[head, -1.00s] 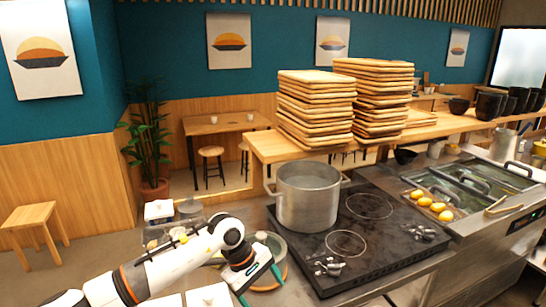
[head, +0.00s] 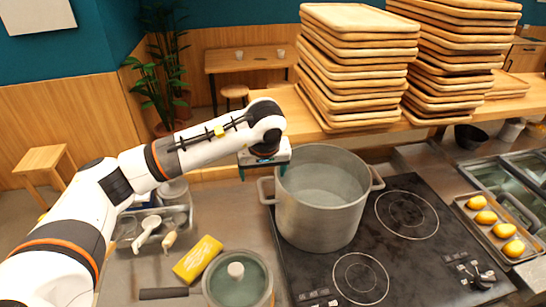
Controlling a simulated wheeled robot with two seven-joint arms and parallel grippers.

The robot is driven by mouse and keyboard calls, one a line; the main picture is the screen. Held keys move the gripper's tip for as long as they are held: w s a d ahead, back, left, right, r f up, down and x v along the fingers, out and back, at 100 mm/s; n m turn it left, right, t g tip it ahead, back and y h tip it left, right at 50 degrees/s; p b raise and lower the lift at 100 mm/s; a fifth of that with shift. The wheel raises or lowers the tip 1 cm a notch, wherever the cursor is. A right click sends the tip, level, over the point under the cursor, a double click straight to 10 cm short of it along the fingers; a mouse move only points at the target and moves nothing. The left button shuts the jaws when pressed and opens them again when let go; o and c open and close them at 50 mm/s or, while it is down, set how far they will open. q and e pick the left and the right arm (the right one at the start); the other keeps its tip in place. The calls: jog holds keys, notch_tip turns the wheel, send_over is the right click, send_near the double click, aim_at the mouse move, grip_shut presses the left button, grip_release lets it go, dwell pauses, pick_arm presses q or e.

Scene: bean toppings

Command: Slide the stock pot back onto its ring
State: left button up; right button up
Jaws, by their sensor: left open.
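The stock pot (head: 318,220) is a large silver metal pot, open at the top, with two side handles. It stands upright at the left back of the black cooktop (head: 420,250), by the cooktop's left edge. Its base hides any ring below it. Two rings show bare: the front ring (head: 361,278) and the right rear ring (head: 407,214). My left gripper (head: 264,167) is open and empty, pointing down at the pot's upper left side, close to the left handle (head: 265,190). I cannot tell whether it touches the pot. My right gripper is out of view.
A lidded pan (head: 238,283), a yellow box (head: 198,259) and a utensil tray (head: 185,222) are on the counter left of the cooktop. Stacked wooden trays (head: 358,65) stand on the shelf behind the pot. Lemon-like yellow pieces (head: 487,217) lie in a tray at right.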

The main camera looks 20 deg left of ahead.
aim_at(260, 190)
pick_arm(q)
jog(key=shift+s+a+f+b, duration=0.1)
jog(key=shift+s+f+b, duration=0.25)
jog(key=shift+f, duration=0.45)
jog(key=b+x, duration=0.2)
jog(key=shift+a+f, duration=0.1)
jog(key=shift+f, duration=0.15)
jog(key=shift+s+f, duration=0.15)
jog(key=shift+f, duration=0.15)
jog(key=b+x, duration=0.1)
jog(key=x, duration=0.1)
jog(key=b+x, duration=0.1)
jog(key=x, duration=0.1)
jog(key=w+b+x, duration=0.1)
jog(key=b+x, duration=0.1)
jog(key=shift+w+a, duration=0.1)
jog(key=shift+a, duration=0.2)
jog(key=shift+w+f, duration=0.1)
jog(key=shift+f, duration=0.05)
jog(key=shift+d+b, duration=0.2)
jog(key=shift+b, duration=0.2)
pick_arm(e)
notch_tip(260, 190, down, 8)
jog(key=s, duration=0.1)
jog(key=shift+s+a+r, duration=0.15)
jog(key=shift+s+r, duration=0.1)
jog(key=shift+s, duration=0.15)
